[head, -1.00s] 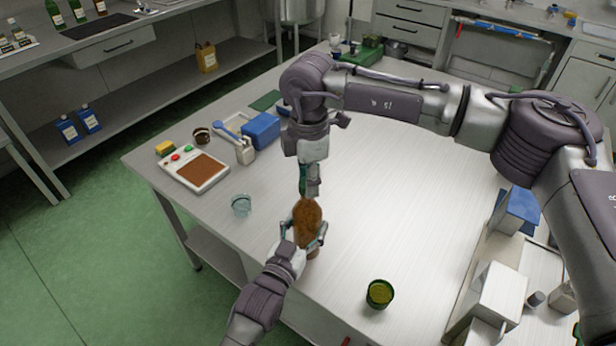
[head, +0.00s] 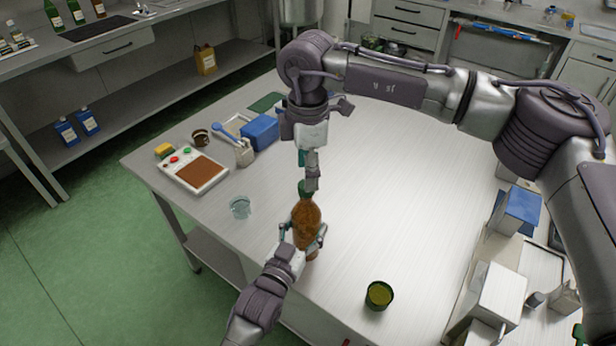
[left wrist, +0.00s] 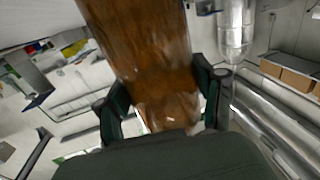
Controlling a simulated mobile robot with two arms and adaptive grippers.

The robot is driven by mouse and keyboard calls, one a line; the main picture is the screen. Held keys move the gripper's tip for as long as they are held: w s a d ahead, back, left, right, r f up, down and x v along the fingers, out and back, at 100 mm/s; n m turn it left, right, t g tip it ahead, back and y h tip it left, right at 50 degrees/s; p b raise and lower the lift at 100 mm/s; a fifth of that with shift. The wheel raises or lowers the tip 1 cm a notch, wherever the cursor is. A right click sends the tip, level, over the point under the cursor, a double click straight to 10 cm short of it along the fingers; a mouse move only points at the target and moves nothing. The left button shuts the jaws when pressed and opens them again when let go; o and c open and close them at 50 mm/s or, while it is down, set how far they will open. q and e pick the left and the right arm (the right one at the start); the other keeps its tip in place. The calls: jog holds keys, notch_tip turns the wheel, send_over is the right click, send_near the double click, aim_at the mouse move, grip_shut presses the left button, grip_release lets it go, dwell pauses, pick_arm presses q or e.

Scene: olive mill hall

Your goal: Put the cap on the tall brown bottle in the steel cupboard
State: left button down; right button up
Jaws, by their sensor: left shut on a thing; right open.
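The tall brown bottle (head: 306,222) is upright at the front part of the pale worktable, not inside a cupboard. My left gripper (head: 303,238) is shut around its lower body. The left wrist view shows the brown bottle (left wrist: 150,60) between both fingers. A dark green cap (head: 305,187) shows at the top of the bottle's neck; whether it is fully seated I cannot tell. My right gripper (head: 311,178) is open, pointing down just above and beside the cap. The bottle's base is partly hidden by my left gripper.
Grey drawers (head: 405,30) stand behind. The table's middle is clear.

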jog(key=shift+r, duration=0.6)
jog(key=shift+c, duration=0.3)
jog(key=n, duration=0.5)
jog(key=shift+a+r+n, duration=0.1)
jog(key=shift+r+n, duration=0.2)
jog(key=shift+n, duration=0.1)
jog(key=n, duration=0.4)
jog(key=shift+r+n, duration=0.2)
jog(key=shift+n, duration=0.1)
jog(key=n, duration=0.4)
jog(key=shift+a+r+n, duration=0.1)
jog(key=shift+r+n, duration=0.2)
jog(key=shift+n, duration=0.1)
jog(key=n, duration=0.7)
jog(key=shift+r, duration=0.35)
jog(key=n, duration=0.4)
jog(key=shift+s+r, duration=0.1)
jog(key=shift+r, duration=0.1)
jog(key=n, duration=0.5)
jog(key=shift+r, duration=0.25)
